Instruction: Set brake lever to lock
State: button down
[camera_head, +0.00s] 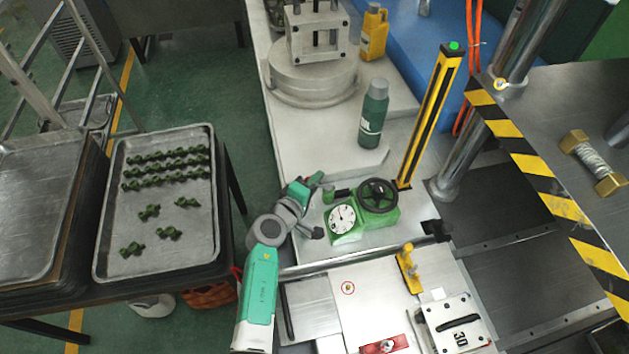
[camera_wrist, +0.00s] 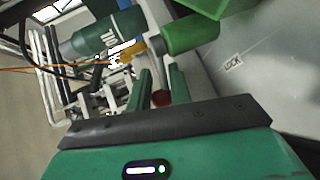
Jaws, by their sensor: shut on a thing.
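My gripper (camera_head: 314,184) is beside the green machine (camera_head: 383,218) with a round gauge and a dark handwheel, at the machine's left. In the wrist view my gripper's two green fingers (camera_wrist: 162,85) stand on either side of a small dark red knob (camera_wrist: 161,98) and are shut on it. This looks like the knob of the brake lever; the rest of the lever is hidden. A green cylinder (camera_wrist: 190,37) of the machine is just beyond the fingertips.
A dark green bottle (camera_head: 373,115) stands behind the machine. A yellow and black post (camera_head: 430,115) rises at its right. A yellow toggle clamp (camera_head: 409,268) and a metal mould block (camera_head: 457,322) are in front. A tray (camera_head: 203,254) of green parts lies left.

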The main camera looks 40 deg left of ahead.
jog(key=n+y+p, duration=0.1)
jog(key=p, duration=0.1)
jog(key=r+n+y+p, duration=0.1)
jog(key=shift+s+d+r+g+p, duration=0.1)
jog(key=shift+s+d+g+p, duration=0.1)
jog(key=shift+d+g+p, duration=0.2)
jog(key=shift+s+d+n+g+y+p, duration=0.1)
jog(key=shift+n+g+y+p, duration=0.4)
jog(key=shift+y+p, duration=0.4)
jog(key=shift+n+y+p, duration=0.4)
jog(key=shift+n+p, duration=0.1)
jog(key=shift+p, duration=0.2)
jog(key=shift+s+f+n+g+y+p, duration=0.2)
jog(key=shift+f+n+g+y+p, duration=0.2)
jog(key=shift+f+n+y+p, duration=0.15)
